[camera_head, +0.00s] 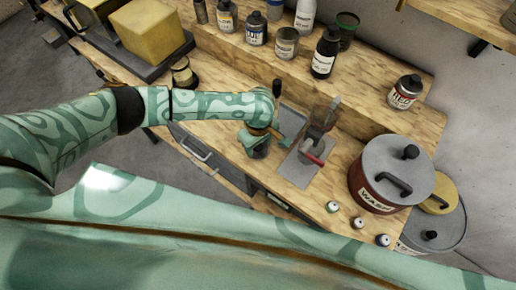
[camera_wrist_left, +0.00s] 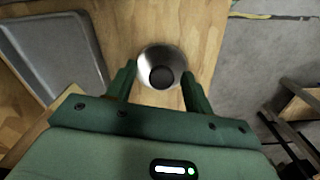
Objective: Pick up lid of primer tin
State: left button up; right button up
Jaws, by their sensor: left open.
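A round silver lid with a dark round knob (camera_wrist_left: 162,76), which looks like the lid of the primer tin, is on the wooden bench in the left wrist view. My left gripper (camera_wrist_left: 158,72) is open, with one finger on each side of the lid and no grip on it visible. In the head view my left gripper (camera_head: 258,147) is low over the bench's front part, and it hides most of what is under it. My right gripper is in neither view.
A red pot marked WASH (camera_head: 372,197) stands right on the bench (camera_head: 225,95). Small white-topped items (camera_head: 333,207) line the front edge. Bottles (camera_head: 325,52) stand on the raised shelf behind.

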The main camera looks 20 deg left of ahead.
pick_arm(q)
jog(key=shift+s, duration=0.1)
jog(key=c, duration=1.1)
jog(key=shift+o, duration=0.2)
jog(key=shift+r, duration=0.15)
